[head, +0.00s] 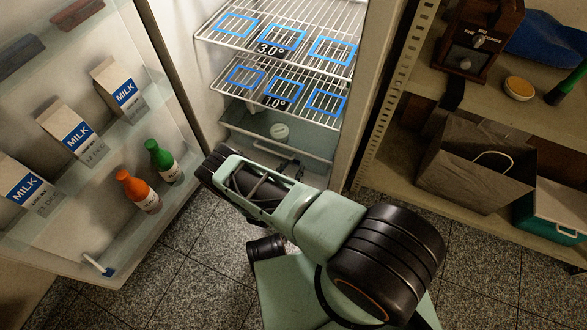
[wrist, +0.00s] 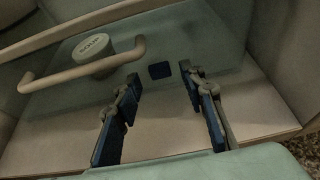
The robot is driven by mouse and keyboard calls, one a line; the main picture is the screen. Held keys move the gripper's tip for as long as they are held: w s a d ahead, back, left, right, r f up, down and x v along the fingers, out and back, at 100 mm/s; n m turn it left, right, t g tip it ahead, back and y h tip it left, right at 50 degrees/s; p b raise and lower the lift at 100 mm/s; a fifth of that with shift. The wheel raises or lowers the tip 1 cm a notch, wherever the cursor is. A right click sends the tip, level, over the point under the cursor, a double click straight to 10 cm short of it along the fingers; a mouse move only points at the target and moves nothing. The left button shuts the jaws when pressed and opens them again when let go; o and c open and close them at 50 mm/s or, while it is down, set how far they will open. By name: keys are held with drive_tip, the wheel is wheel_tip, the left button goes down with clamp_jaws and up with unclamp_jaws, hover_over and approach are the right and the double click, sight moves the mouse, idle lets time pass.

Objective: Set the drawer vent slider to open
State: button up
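The fridge drawer (head: 245,125) sits below the wire shelves, at the bottom of the compartment. In the wrist view its pale bar handle (wrist: 75,74) is at the left. A small dark blue square (wrist: 160,70) lies on the drawer's panel; it may be the vent slider, but I cannot tell its setting. My gripper (wrist: 160,85) is open, with its two fingers apart, one on each side below the blue square. Nothing shows between the fingers. In the head view my gripper (head: 287,167) is at the drawer's front, partly hidden by my arm.
A round white container (wrist: 93,53) is in the drawer behind the handle. Wire shelves (head: 290,45) with blue outlines are above. The open fridge door (head: 110,180) holds milk cartons and two bottles at the left. A storage rack (head: 400,170) stands at the right.

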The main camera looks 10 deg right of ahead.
drive_tip(key=shift+w+d+f, duration=0.1)
drive_tip(key=shift+w+d, duration=0.15)
drive_tip(key=shift+w, duration=0.05)
drive_tip(key=shift+c, duration=0.5)
clamp_jaws()
